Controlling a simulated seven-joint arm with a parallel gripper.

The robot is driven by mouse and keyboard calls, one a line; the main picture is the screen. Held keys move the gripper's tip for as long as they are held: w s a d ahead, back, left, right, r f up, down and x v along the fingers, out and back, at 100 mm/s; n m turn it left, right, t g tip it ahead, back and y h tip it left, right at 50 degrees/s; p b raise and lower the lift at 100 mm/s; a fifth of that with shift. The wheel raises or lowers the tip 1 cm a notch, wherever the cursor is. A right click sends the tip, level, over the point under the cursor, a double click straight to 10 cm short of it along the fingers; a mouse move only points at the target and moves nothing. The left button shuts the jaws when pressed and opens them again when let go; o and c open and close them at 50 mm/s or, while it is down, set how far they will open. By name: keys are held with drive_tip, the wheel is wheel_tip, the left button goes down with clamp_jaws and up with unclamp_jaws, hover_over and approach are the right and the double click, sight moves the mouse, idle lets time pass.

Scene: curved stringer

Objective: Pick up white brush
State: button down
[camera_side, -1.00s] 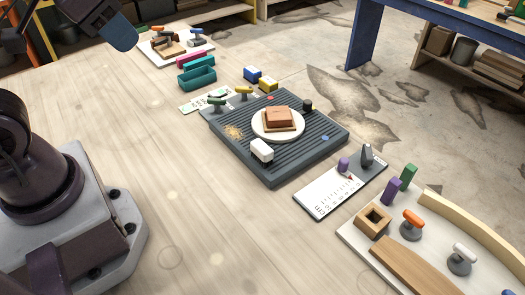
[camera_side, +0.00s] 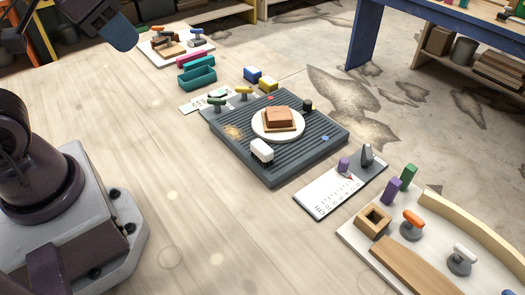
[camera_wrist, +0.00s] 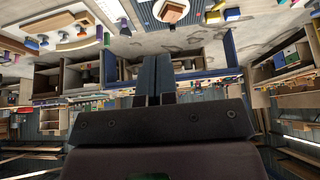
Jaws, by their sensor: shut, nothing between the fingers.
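The white brush (camera_side: 262,150) has a white block top and a dark underside. It stands at the near left edge of the grey ribbed tray (camera_side: 283,172) in the side view. It is beside the round white plate (camera_side: 257,131), which holds a reddish-brown block (camera_side: 278,116). My gripper (camera_wrist: 155,60) shows in the wrist view with its two dark fingers together, shut and empty. It is well away from the tray, which shows small at the top of that view. I cannot make out the brush clearly there.
A white card (camera_side: 325,197) with a purple peg lies right of the tray. A white board (camera_side: 365,242) at bottom right holds orange and white knobs and wooden pieces. The tabletop (camera_side: 180,150) left of the tray is clear.

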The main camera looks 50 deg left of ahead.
drive_tip(key=c, duration=0.7)
unclamp_jaws()
drive_tip(key=shift+f, duration=0.1)
drive_tip(key=m+g, duration=0.6)
drive_tip(key=m, duration=1.2)
hover_over(262, 146)
wheel_tip(262, 146, down, 19)
drive_tip(key=f, duration=0.7)
drive_tip(key=shift+w+a+f, duration=0.15)
drive_tip(key=shift+a+f, duration=0.1)
drive_tip(key=shift+f, duration=0.05)
drive_tip(key=shift+d+f, duration=0.2)
drive_tip(key=shift+f, duration=2.4)
